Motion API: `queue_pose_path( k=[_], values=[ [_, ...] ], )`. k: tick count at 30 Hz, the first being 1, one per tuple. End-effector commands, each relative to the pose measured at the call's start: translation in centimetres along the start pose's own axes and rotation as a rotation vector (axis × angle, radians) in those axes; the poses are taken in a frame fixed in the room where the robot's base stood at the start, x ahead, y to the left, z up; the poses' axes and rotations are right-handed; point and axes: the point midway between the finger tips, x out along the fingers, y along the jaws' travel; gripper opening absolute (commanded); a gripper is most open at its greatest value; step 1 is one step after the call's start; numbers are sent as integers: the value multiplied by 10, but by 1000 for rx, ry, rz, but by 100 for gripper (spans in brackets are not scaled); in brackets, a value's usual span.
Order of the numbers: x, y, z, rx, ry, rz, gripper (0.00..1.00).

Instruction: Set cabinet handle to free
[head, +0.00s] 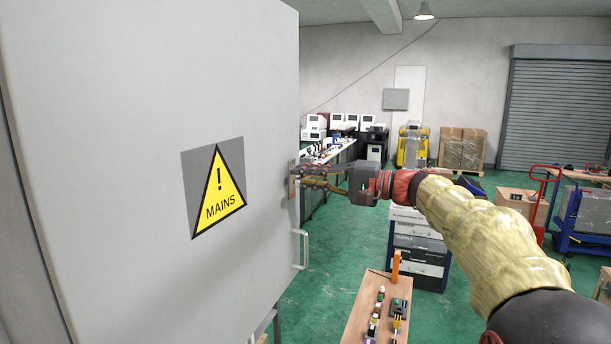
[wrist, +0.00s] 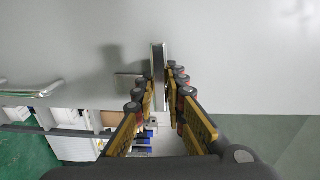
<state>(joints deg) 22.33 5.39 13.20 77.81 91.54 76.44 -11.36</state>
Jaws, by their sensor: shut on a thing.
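The grey cabinet (head: 110,120) fills the left of the head view, with a yellow MAINS warning sign (head: 219,190) on its face. The cabinet handle (wrist: 158,64) is a narrow metal bar standing out from the pale panel in the wrist view. In the head view it shows only as a small part at the cabinet's right edge (head: 293,181). My gripper (head: 303,178) reaches it from the right. In the wrist view its two fingers lie on either side of the bar, shut on it. The fingers partly hide the bar's near end.
A D-shaped pull (head: 301,249) sits on the cabinet edge below my gripper. A wooden bench (head: 362,310) with small controls stands at the lower middle, with a drawer unit (head: 419,244) behind it. Green floor (head: 335,258) is clear between cabinet and bench.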

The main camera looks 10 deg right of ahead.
Motion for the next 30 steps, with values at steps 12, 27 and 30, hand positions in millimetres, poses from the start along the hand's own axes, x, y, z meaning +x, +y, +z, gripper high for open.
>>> queue_pose_path(
  k=[12,27,30],
  values=[
    [0,-2,-1,97,2,0,0],
    [0,-2,-1,100,2,0,20],
    [0,-2,0,100,1,0,25]
  ],
)
